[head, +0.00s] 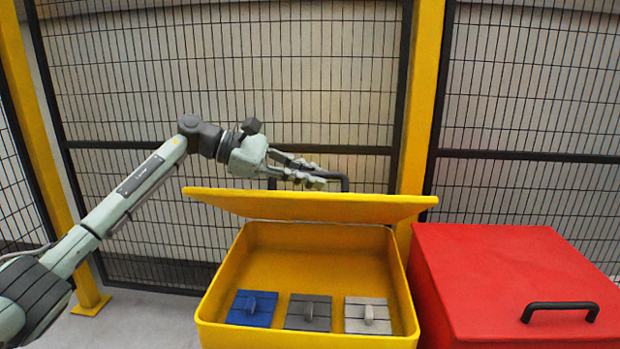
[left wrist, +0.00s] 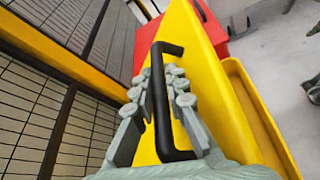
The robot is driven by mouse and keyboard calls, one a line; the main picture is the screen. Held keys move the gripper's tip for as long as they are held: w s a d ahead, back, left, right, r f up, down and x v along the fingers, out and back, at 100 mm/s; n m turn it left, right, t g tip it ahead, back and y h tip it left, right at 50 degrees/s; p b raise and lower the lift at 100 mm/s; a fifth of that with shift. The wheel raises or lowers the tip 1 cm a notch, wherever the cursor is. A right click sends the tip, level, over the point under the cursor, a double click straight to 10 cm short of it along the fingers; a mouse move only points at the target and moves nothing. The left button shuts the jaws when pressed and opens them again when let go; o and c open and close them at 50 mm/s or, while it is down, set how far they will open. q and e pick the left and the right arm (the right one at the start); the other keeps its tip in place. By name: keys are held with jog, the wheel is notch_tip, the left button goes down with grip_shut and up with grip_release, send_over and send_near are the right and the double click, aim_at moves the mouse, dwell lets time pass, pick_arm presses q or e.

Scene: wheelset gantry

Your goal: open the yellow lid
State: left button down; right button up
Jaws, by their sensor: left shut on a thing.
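The yellow lid (head: 310,206) is raised above the yellow box (head: 240,338), tilted up, with the box's inside showing below it. My left gripper (head: 318,178) is at the black handle (head: 340,180) on top of the lid. In the left wrist view the fingers (left wrist: 175,88) lie on both sides of the black handle (left wrist: 160,100) and are shut on it. The yellow lid (left wrist: 195,60) also shows there behind the handle. My right gripper is not in view.
Inside the box lie a blue block (head: 252,308), a dark grey block (head: 308,312) and a light grey block (head: 368,315), each with a handle. A closed red box (head: 500,270) stands close on the right. A mesh fence (head: 270,70) with yellow posts (head: 418,100) stands behind.

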pick_arm(q)
jog(key=shift+r, duration=0.1)
jog(key=c, duration=1.8)
grip_release()
jog(key=v, duration=1.2)
